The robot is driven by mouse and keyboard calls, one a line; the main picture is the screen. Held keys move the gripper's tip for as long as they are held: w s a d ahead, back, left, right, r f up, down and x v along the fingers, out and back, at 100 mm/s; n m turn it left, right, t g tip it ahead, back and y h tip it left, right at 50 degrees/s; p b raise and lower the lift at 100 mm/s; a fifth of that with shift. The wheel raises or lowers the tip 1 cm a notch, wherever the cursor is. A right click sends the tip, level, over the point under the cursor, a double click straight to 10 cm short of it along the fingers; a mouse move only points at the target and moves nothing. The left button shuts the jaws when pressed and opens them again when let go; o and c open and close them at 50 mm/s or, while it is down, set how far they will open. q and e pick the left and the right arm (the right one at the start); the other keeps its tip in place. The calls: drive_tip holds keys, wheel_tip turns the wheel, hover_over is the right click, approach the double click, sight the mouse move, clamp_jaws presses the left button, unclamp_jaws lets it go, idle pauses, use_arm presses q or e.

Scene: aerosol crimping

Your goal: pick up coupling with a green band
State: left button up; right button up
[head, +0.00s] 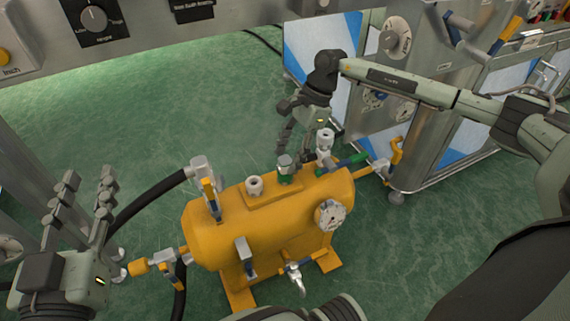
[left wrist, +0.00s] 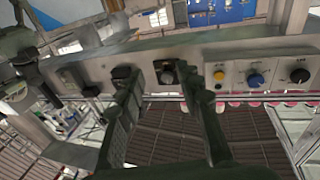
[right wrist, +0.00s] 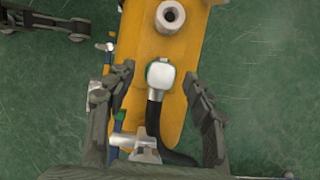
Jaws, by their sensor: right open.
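The coupling with a green band (head: 286,170) stands upright on top of the yellow tank, with a silver cap above the green. In the right wrist view its silver top with a green rim (right wrist: 160,74) lies between and a little beyond my right fingers. My right gripper (head: 300,138) points down above the tank's far side. It is open and empty, its fingers apart (right wrist: 160,98) and not visibly touching the coupling. My left gripper (head: 78,190) points up left of the tank, open and empty; its spread fingers show in the left wrist view (left wrist: 170,85).
The yellow tank (head: 225,240) stands on the green floor. Beside the coupling are a bare port (head: 254,186) and a taller grey fitting (head: 325,140). A valve with a blue handle (head: 207,190), a gauge (head: 329,215) and a black hose (head: 145,200) are nearby. A metal cabinet (head: 430,150) stands behind right.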

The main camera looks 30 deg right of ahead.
drive_tip(key=shift+x, duration=1.15)
use_arm(q)
drive_tip(key=shift+d+r+t, duration=0.15)
drive_tip(key=shift+r+t, duration=0.15)
drive_tip(key=shift+r, duration=0.2)
use_arm(e)
drive_tip(key=shift+w, duration=0.1)
drive_tip(key=shift+c, duration=0.5)
clamp_jaws()
drive_tip(key=shift+r, duration=0.1)
